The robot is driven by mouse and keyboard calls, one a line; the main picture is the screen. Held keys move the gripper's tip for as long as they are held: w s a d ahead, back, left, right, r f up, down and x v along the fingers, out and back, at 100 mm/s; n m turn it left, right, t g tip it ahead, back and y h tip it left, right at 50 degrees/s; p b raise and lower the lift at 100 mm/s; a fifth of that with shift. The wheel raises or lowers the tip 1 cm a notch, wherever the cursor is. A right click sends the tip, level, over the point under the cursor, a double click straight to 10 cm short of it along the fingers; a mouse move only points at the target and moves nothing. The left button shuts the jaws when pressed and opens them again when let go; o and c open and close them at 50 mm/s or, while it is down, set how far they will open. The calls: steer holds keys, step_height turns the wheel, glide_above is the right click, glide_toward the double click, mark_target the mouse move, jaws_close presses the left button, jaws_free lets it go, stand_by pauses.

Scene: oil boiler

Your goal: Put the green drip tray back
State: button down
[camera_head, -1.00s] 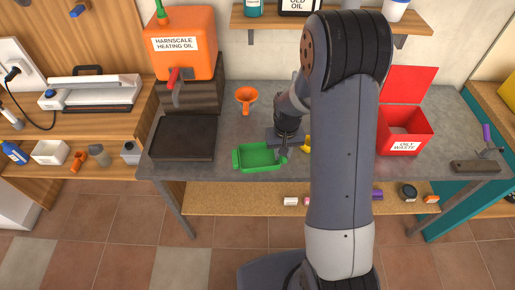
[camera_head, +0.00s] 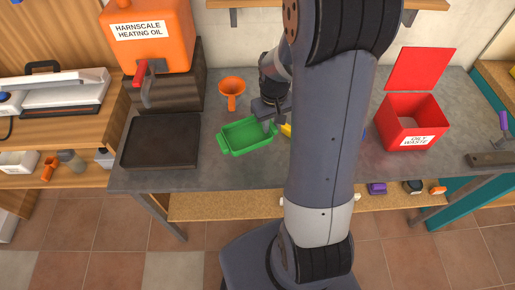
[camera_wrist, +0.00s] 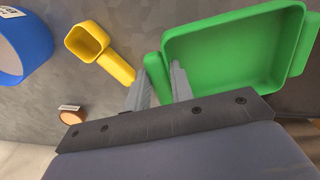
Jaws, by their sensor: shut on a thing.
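The green drip tray (camera_head: 247,146) is a shallow rectangular tray with a handle at each end. In the head view it is over the grey workbench, right of the dark square mat. In the wrist view the tray (camera_wrist: 228,50) fills the upper right. My gripper (camera_head: 270,127) is at the tray's right end, and in the wrist view my gripper (camera_wrist: 160,75) has its fingers on either side of the tray's near-left handle edge. It is shut on the tray. I cannot tell whether the tray touches the bench.
A dark square mat (camera_head: 160,141) lies below the orange heating oil can (camera_head: 150,42) on its block. An orange funnel (camera_head: 231,90) lies behind the tray. A yellow scoop (camera_wrist: 113,65) and a blue round container (camera_wrist: 22,45) are near. A red oily waste bin (camera_head: 411,122) stands right.

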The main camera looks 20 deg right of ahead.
mark_target(270, 147)
step_height(270, 147, down, 8)
steer(key=shift+f+p, duration=0.15)
steer(key=shift+p, duration=0.15)
stand_by(0.3)
steer(key=shift+f, duration=0.2)
steer(key=c, duration=1.2)
jaws_free()
steer(key=shift+c, duration=0.2)
steer(key=shift+r, duration=0.2)
step_height(270, 147, up, 12)
steer(key=shift+r+b, duration=0.1)
steer(key=shift+b, duration=0.35)
